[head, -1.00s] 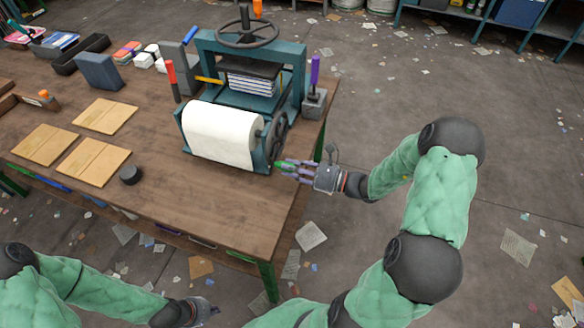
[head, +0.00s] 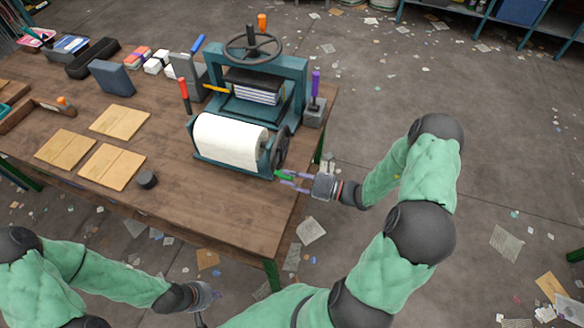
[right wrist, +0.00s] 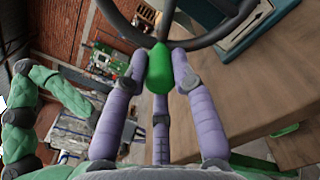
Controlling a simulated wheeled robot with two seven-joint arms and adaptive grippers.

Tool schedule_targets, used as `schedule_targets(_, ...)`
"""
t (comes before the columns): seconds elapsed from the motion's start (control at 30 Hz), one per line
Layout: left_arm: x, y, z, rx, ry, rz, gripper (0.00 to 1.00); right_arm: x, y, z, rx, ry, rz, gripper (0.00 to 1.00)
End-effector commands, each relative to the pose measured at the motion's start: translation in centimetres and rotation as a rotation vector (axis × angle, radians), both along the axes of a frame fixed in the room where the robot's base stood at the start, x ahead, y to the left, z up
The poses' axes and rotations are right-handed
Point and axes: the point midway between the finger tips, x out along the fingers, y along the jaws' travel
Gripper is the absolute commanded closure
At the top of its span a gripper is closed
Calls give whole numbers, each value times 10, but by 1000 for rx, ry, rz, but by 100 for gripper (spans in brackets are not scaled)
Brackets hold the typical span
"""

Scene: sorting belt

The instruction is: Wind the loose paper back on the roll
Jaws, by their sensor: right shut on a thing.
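The white paper roll (head: 230,140) lies in a teal holder at the front of the press on the table. Its paper hangs down over the front of the holder. I cannot tell where the loose end stops. A dark hand wheel (head: 281,149) stands at the roll's right end; its rim also shows in the right wrist view (right wrist: 222,35). My right gripper (head: 287,180) has its purple fingers shut around the wheel's green handle (right wrist: 159,70), at the wheel's lower side. My left gripper (head: 210,294) is low in front of the table, away from the roll; its fingers are unclear.
The teal press (head: 298,75) with a top handwheel stands behind the roll. A purple-handled tool in a grey block (head: 314,112) is close right of it. Boards (head: 111,166) and a black puck (head: 147,179) lie left.

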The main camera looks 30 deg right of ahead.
Motion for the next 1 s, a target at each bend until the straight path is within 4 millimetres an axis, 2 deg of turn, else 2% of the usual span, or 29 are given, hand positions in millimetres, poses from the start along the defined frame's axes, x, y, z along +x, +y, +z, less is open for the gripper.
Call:
schedule_targets(0.03,0,0,16,0,0,0,100,-1,1,10,33,29,0,100)
schedule_targets(0.4,0,0,76,0,0,0,100,-3,4,35,292,249,0,100)
schedule_targets(0.7,0,0,116,0,0,0,100,-1,1,55,507,432,0,100)
schedule_targets(1.0,0,0,148,0,0,0,100,6,-6,72,720,613,0,100)
